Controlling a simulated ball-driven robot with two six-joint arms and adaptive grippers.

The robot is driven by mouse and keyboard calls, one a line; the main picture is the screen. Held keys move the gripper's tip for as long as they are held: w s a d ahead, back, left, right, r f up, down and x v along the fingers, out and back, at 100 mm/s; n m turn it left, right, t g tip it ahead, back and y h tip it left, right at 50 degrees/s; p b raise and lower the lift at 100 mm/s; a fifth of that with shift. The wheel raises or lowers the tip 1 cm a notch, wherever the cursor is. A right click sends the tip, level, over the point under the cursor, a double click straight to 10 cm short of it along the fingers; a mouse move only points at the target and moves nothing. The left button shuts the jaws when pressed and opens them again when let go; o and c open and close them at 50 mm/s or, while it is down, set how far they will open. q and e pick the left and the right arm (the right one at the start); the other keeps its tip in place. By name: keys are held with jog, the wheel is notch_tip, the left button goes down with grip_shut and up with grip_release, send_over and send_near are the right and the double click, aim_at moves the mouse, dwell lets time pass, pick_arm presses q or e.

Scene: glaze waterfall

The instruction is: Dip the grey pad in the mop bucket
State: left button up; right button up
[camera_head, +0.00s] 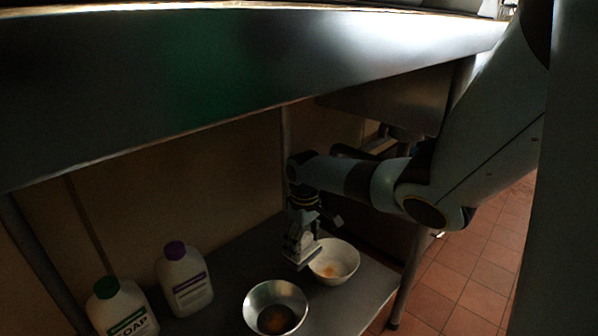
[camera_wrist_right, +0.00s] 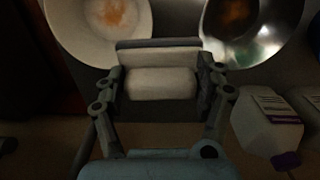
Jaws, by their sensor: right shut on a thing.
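My right gripper (camera_head: 302,256) points down over the lower shelf, beside the white bowl. In the right wrist view the gripper (camera_wrist_right: 160,84) is shut on a pale grey pad (camera_wrist_right: 160,85), which sits between its two fingers. In the head view the pad is small and dim, hard to tell from the fingertips. No mop bucket can be made out in either view. My left gripper is not in view.
A white bowl (camera_head: 343,262) with an orange stain and a metal bowl (camera_head: 257,293) with dark brown contents stand on the shelf (camera_head: 222,262). A soap bottle (camera_head: 122,303) and a purple-capped bottle (camera_head: 185,279) stand left. A steel counter (camera_head: 230,90) hangs low overhead.

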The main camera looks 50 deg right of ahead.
jog(key=o, duration=0.6)
jog(key=c, duration=0.4)
jog(key=shift+a, duration=0.1)
jog(key=shift+c, duration=0.3)
